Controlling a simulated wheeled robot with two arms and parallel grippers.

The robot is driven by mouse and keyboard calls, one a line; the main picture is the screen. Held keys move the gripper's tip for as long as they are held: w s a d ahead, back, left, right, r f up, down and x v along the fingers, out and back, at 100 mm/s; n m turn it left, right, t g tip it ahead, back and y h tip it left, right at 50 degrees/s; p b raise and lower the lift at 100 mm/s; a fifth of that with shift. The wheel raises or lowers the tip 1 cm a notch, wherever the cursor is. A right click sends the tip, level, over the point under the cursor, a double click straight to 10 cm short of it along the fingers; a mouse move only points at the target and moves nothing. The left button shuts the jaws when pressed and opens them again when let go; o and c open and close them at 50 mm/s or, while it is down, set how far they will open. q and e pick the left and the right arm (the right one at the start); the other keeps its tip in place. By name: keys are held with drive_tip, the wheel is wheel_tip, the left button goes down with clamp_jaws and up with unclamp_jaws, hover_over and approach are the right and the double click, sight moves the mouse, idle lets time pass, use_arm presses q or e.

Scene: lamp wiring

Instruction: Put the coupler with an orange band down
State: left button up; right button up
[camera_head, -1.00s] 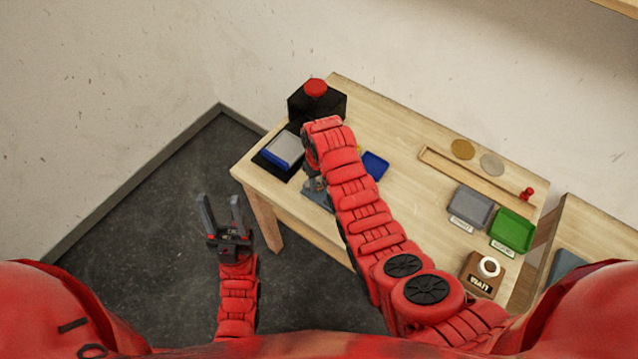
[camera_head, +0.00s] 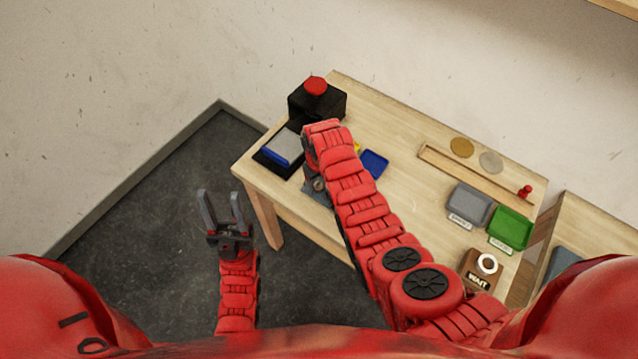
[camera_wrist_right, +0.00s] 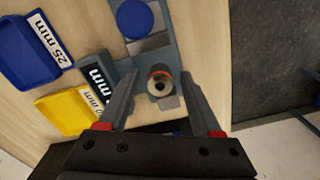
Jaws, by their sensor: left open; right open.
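The coupler (camera_wrist_right: 160,84) is a short round piece with a dark central hole and a hint of orange at its rim. In the right wrist view it stands on a grey strip (camera_wrist_right: 150,45) on the table, between the fingers of my right gripper (camera_wrist_right: 158,92). The fingers are open, with a gap visible on both sides of it. In the head view my right arm hides most of this spot. My left gripper (camera_head: 220,200) is open and empty, over the floor left of the table.
A blue disc (camera_wrist_right: 135,18) lies on the strip. Blue (camera_wrist_right: 25,50) and yellow (camera_wrist_right: 68,110) labelled trays are beside it. A black box with a red button (camera_head: 315,86) stands at the back. Grey (camera_head: 468,205) and green (camera_head: 511,229) trays and a WAIT block (camera_head: 482,273) are at right.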

sight(319, 184)
drive_tip(key=shift+r, duration=0.1)
drive_tip(key=shift+w+r, duration=0.15)
drive_tip(key=shift+r, duration=0.4)
wheel_tip(319, 184, up, 4)
drive_tip(key=shift+f+b, duration=0.15)
drive_tip(key=shift+b, duration=1)
wheel_tip(319, 184, up, 7)
drive_tip(key=p, duration=0.4)
